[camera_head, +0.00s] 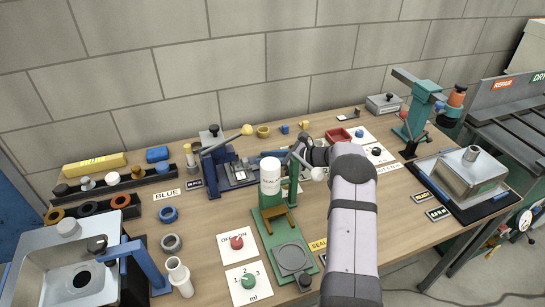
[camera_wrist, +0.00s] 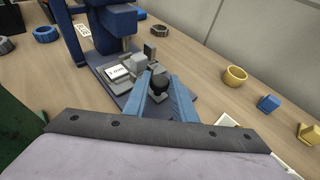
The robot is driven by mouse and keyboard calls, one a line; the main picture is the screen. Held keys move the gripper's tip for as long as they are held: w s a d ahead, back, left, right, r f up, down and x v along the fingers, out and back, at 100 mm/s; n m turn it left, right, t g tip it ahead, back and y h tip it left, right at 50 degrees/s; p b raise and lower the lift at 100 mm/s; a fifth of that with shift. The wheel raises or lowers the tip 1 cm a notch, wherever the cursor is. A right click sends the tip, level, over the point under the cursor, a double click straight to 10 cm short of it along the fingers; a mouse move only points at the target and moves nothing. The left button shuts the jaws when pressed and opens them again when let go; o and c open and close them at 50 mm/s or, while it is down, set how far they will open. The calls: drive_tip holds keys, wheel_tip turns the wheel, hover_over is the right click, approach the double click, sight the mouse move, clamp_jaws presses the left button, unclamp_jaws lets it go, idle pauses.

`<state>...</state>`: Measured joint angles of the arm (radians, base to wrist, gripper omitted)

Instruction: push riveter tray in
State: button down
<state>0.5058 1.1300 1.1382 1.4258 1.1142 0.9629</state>
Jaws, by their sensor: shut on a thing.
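The riveter is a blue press (camera_head: 217,165) at the back left of the table. It also shows in the wrist view (camera_wrist: 108,25), with its blue column and head over a grey tray (camera_wrist: 130,62) on a blue base. The tray bears a small white label and has a black knob (camera_wrist: 158,84) at its near end. My gripper (camera_wrist: 158,82) has its two blue fingers on either side of this knob and is shut on it. In the head view my gripper (camera_head: 302,152) is partly hidden behind the green press and white bottle.
A green stand (camera_head: 273,230) with a white bottle (camera_head: 270,178) stands close in front of my gripper. A yellow ring (camera_wrist: 235,75) and a blue block (camera_wrist: 269,104) lie to the right in the wrist view. A red bin (camera_head: 338,137) is near my wrist.

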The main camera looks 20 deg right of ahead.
drive_tip(key=shift+a, duration=1.15)
drive_tip(key=c, duration=1.5)
unclamp_jaws()
drive_tip(key=shift+a, duration=0.15)
drive_tip(key=shift+o, duration=0.2)
drive_tip(key=shift+r, duration=0.1)
wheel_tip(320, 180, up, 10)
drive_tip(key=b, duration=0.1)
drive_tip(key=shift+b, duration=0.35)
